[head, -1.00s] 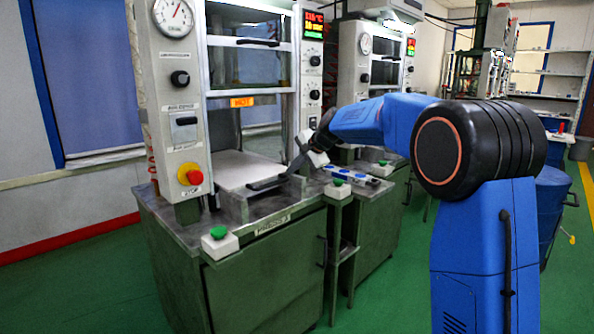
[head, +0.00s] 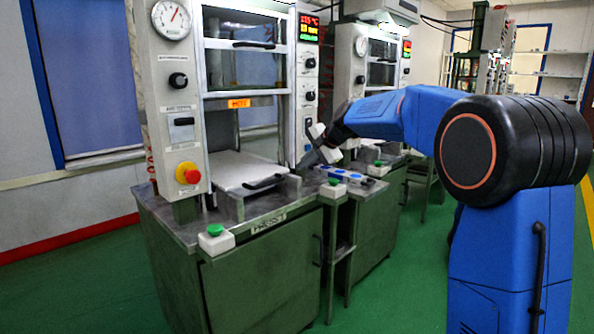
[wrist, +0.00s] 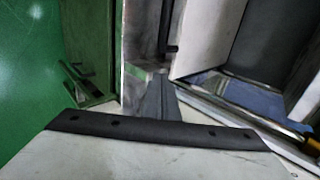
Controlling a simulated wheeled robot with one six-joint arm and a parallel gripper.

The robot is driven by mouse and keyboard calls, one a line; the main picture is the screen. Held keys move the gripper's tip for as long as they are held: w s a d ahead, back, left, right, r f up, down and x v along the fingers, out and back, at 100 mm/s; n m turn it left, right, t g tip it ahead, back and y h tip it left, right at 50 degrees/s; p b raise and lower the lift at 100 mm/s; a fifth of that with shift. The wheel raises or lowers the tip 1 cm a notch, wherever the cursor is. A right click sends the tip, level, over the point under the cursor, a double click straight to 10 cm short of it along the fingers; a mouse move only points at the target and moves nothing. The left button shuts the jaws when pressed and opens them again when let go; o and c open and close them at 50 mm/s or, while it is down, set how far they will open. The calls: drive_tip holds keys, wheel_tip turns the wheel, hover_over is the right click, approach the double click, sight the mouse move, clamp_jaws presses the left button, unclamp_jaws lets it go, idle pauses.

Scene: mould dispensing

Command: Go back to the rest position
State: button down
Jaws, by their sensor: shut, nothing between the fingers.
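My gripper (head: 312,158) is at the end of my blue arm in the head view, small and partly merged with the machine's right post behind it. Its fingers are shut with nothing between them. It is just right of the black handle (head: 265,183) of the white plate (head: 232,168) in the nearest press, apart from it as far as I can tell. In the wrist view, a dark finger shape (wrist: 158,100) points away above a pale plate with a black strip.
The nearest press (head: 255,60) stands on a green cabinet (head: 262,275). Its front carries a red stop button (head: 189,173) and a green button (head: 215,230). A second press (head: 362,60) stands behind, beside a narrow shelf with a blue strip (head: 340,175). Green floor is free in front.

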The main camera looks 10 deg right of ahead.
drive_tip(key=v, duration=0.5)
drive_tip(key=s+d+f+n+g+h, duration=0.1)
drive_tip(key=s+d+f+n, duration=0.15)
drive_tip(key=s, duration=1.15)
drive_tip(key=s+d+f+n+g+h, duration=0.1)
drive_tip(key=s+d+f+n+h, duration=0.2)
drive_tip(key=s, duration=1.2)
drive_tip(key=s+d+f+n, duration=0.2)
drive_tip(key=s+f, duration=0.6)
drive_tip(key=s, duration=0.4)
drive_tip(key=s+d+f+n+h, duration=0.1)
drive_tip(key=s+d+f+n, duration=0.1)
drive_tip(key=s+f, duration=0.6)
drive_tip(key=s+n, duration=0.1)
drive_tip(key=s, duration=0.3)
drive_tip(key=shift+f+g+h, duration=0.3)
drive_tip(key=shift+f+g, duration=0.05)
drive_tip(key=shift+g, duration=0.05)
drive_tip(key=shift+d, duration=0.1)
